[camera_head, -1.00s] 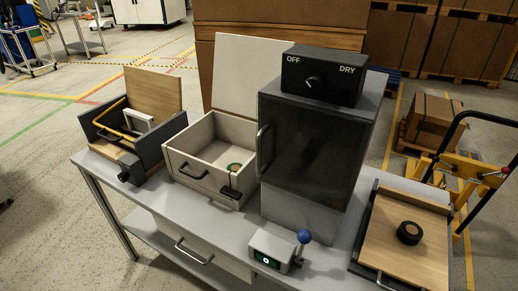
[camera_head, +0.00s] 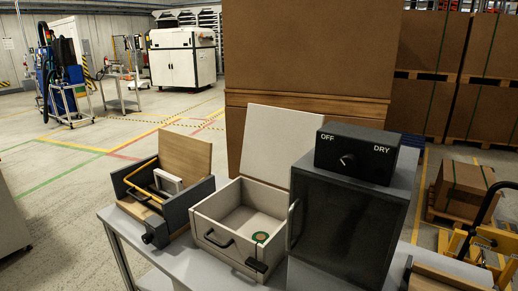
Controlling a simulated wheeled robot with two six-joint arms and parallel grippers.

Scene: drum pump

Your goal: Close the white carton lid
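The white carton (camera_head: 213,221) stands on the grey table, in the middle between a dark box and a black cabinet. Its white lid (camera_head: 283,144) is open and stands up at the back, leaning slightly backward. A black handle (camera_head: 219,239) is on its front wall and a dark latch (camera_head: 257,266) sits at its front right corner. Inside, a round green-rimmed brown disc (camera_head: 261,237) shows near the right front. Neither of my grippers is in view.
The dark box (camera_head: 195,198) with a raised wooden lid (camera_head: 184,154) stands to the left. The black cabinet (camera_head: 340,232) with an OFF/DRY dial box (camera_head: 356,155) stands close on the right. Large brown cartons (camera_head: 312,48) stand behind the table. Floor to the left is open.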

